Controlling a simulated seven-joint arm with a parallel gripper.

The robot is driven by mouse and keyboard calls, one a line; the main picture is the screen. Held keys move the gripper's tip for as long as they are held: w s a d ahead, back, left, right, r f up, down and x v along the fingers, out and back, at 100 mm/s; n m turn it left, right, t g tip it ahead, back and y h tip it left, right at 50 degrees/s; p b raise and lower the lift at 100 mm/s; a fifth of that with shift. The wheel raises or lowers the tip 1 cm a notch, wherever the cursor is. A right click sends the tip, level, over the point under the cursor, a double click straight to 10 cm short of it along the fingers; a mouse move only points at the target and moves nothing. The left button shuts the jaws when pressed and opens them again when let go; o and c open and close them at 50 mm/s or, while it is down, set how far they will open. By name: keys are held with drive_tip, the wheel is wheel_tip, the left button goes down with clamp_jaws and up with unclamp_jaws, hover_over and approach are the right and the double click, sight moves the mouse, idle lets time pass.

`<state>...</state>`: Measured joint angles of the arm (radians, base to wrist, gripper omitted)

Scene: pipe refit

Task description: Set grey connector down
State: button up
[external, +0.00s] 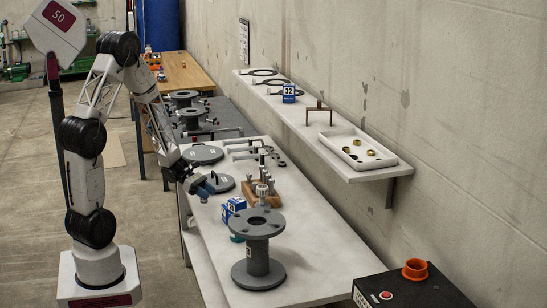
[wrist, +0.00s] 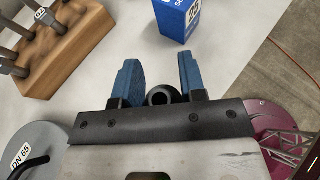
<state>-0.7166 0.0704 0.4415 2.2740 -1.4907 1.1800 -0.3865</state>
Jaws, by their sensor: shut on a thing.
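My gripper (external: 208,187) is over the left edge of the white bench (external: 300,285), beside a grey disc. Its two blue fingers (wrist: 160,78) are spread apart in the wrist view, with a dark, round, hollow piece between them near their bases. I take this piece to be the grey connector (wrist: 163,95); it shows end-on, and most of its body is hidden by my gripper. In the external view it is too small to make out clearly. Bare white bench top lies beyond the fingertips.
A wooden tool block (external: 262,194) stands to the right, also in the wrist view (wrist: 75,45). A blue numbered box (wrist: 177,18) lies beyond the fingertips. A grey flanged pipe (external: 258,262) stands upright nearer the camera. A grey disc marked DN 65 (wrist: 40,140) lies beside my gripper.

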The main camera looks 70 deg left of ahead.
drive_tip(key=shift+w+a+f, duration=0.1)
drive_tip(key=shift+w+a, duration=0.2)
drive_tip(key=shift+w, duration=0.4)
drive_tip(key=shift+w+a+f, duration=0.1)
drive_tip(key=shift+w+a, duration=0.15)
drive_tip(key=shift+w, duration=0.45)
drive_tip(key=shift+w+a, duration=0.3)
drive_tip(key=shift+w, duration=0.4)
drive_tip(key=shift+f, duration=0.1)
drive_tip(key=shift+f, duration=1.65)
drive_tip(key=shift+f, duration=0.1)
drive_tip(key=o, duration=0.9)
drive_tip(key=shift+v, duration=6.1)
